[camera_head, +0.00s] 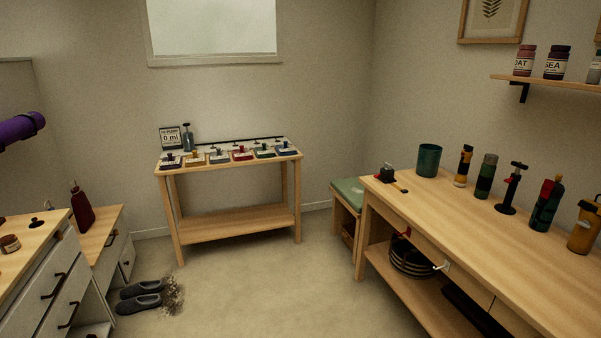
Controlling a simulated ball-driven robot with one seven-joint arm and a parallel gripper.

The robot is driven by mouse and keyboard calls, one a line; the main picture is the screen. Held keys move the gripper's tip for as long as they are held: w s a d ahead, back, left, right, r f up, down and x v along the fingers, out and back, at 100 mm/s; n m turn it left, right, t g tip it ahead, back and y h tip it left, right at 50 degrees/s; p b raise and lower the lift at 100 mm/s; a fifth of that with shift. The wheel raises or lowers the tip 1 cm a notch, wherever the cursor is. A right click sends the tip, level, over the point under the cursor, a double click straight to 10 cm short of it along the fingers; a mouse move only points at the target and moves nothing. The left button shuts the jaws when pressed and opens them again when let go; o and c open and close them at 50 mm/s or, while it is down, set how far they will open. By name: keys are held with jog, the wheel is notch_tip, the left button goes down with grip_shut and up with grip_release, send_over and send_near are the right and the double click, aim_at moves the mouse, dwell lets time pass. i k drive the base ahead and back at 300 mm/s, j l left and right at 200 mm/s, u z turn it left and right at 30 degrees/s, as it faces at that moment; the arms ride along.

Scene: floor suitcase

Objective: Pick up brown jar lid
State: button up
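A small round brown object (10,243) sits on the wooden counter top at the far left edge. It looks like a jar or lid with a paler band, but it is too small to tell whether it is the brown jar lid alone or a lid on a jar. A small dark knobbed piece (36,222) lies flat a little behind it on the same counter. My gripper is not in view.
The counter (40,262) with drawers stands at the left, a red bottle (82,212) on a lower unit behind it. Slippers (140,295) lie on the floor. A bench (238,222) is at the back, a long workbench (470,232) right. Middle floor is clear.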

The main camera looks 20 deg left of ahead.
aim_at(38, 223)
jog(key=i+j+u, duration=0.15)
jog(key=u, duration=0.3)
jog(key=i+u, duration=0.35)
jog(key=u, duration=0.15)
jog(key=i+u, duration=0.25)
jog(key=u, duration=0.2)
jog(key=i+l+u, duration=0.1)
jog(key=i+u, duration=0.15)
jog(key=u, duration=0.2)
jog(key=i+l+u, duration=0.1)
jog(key=i+u, duration=0.35)
